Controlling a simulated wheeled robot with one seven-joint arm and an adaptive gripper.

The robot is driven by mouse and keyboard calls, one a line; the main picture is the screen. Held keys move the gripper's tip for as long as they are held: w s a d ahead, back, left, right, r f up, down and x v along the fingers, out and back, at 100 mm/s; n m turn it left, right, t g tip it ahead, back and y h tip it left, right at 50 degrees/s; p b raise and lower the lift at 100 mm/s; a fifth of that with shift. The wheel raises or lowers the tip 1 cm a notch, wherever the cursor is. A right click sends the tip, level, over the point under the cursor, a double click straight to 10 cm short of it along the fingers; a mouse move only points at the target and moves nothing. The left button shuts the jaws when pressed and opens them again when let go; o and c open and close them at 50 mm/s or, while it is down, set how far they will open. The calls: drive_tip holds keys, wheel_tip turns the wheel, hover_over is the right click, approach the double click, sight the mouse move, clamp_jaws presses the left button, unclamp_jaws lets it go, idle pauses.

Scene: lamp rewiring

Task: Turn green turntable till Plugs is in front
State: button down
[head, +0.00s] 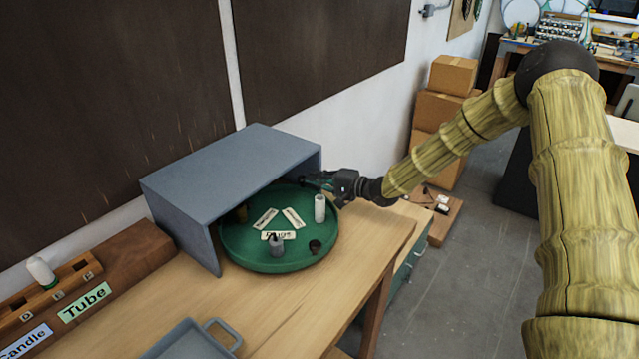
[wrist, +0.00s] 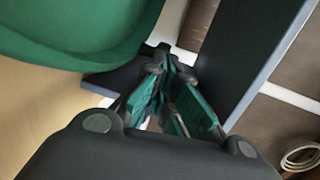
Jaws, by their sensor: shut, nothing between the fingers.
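The green turntable (head: 262,262) sits on the wooden bench, partly under a grey-blue hood. Its three white labels lie round the middle. The nearest label (head: 286,235) seems to read Plugs, partly hidden by a grey peg-like piece (head: 276,248) and facing the open front side. The other two labels (head: 265,219) (head: 292,217) are angled toward the back and too small to read. My gripper (head: 312,181) is shut and empty at the turntable's back right rim, beside the hood's right end. In the wrist view my gripper (wrist: 163,62) is next to the turntable (wrist: 75,25); contact is unclear.
The hood (head: 225,165) covers the back. A grey tray (head: 185,343) and a wooden rack with Tube and Candle labels (head: 130,260) stand front left. Bench is clear between.

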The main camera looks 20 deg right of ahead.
drive_tip(key=shift+x, duration=0.75)
drive_tip(key=shift+w+r, duration=0.1)
